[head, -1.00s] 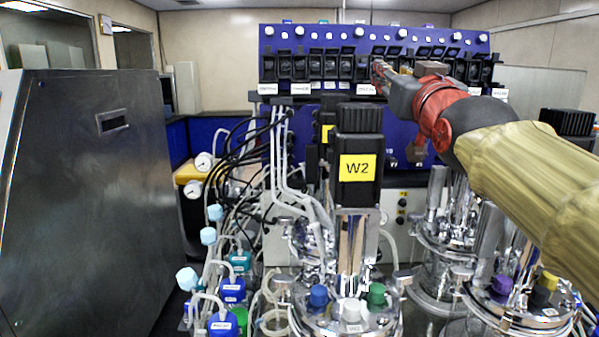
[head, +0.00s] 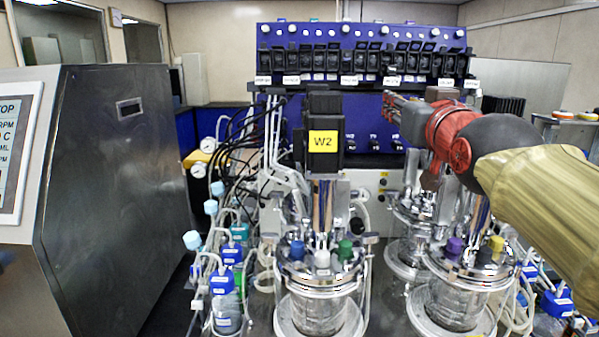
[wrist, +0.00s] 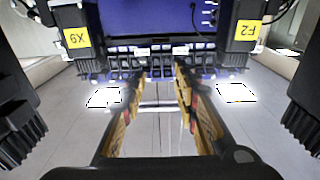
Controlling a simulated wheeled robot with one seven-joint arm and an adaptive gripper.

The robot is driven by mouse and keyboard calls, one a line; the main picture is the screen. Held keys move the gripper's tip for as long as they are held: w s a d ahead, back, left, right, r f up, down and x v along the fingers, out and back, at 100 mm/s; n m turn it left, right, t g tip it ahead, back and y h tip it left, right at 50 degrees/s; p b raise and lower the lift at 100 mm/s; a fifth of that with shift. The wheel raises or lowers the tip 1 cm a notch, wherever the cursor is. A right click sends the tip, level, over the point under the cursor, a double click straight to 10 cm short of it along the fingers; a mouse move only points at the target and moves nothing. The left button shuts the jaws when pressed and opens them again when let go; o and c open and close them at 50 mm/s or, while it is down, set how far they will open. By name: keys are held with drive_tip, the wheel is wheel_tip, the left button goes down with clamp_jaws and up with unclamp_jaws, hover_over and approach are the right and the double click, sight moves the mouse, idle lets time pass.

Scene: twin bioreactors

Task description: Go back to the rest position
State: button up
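My gripper (head: 388,99) is at the end of my raised arm, on the right side of the head view. It overlaps the blue panel (head: 300,120) just below its row of black modules; I cannot tell the exact gap. In the wrist view my gripper (wrist: 162,72) shows two gold-and-black fingers spread apart with nothing between them. The row of black modules (wrist: 120,63) lies beyond the fingertips in that view, apparently upside down.
A bioreactor with a W2 motor (head: 323,165) stands in front, with another glass vessel (head: 462,300) to its right under my arm. Tubes and blue-capped bottles (head: 222,285) crowd its left. A large metal cabinet (head: 115,200) stands at the left.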

drive_tip(key=s+f+g+p, duration=0.1)
drive_tip(key=s+f+g, duration=0.3)
drive_tip(key=s+f, duration=0.5)
drive_tip(key=s+f+g+p, duration=0.1)
drive_tip(key=s+f+g, duration=0.3)
drive_tip(key=s+f, duration=0.5)
drive_tip(key=s+f+g+p, duration=0.2)
drive_tip(key=s+f+g, duration=0.3)
drive_tip(key=f, duration=1.8)
drive_tip(key=s, duration=0.5)
